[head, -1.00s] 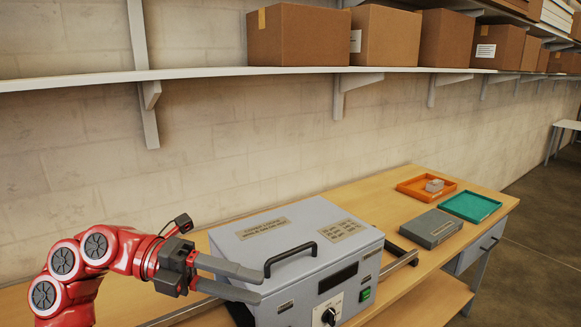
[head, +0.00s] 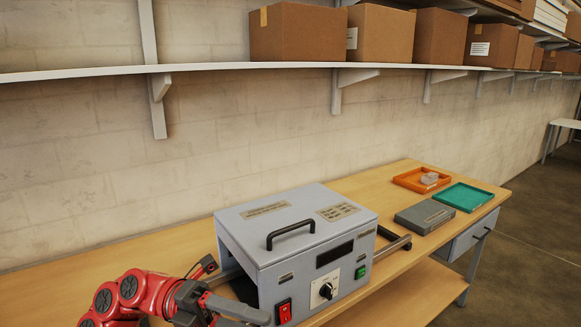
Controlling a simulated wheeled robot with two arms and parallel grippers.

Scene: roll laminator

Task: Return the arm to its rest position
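My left arm is red, and its dark grey gripper (head: 240,311) is low in the head view, just left of the laminator's front left corner. Its fingers point right, and a gap seems to show between them near the bottom edge, but they are partly cut off. I see nothing held in it. The roll laminator (head: 295,245) is a light grey box with a black handle on top, a red switch, a dial and a green button on its front. My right gripper is not in view.
The laminator stands on a wooden workbench (head: 398,263). To its right are a dark grey box (head: 424,217), an orange tray (head: 398,180) with small grey items, and a teal tray (head: 465,196). A wall shelf (head: 200,71) with cardboard boxes (head: 298,32) runs above.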

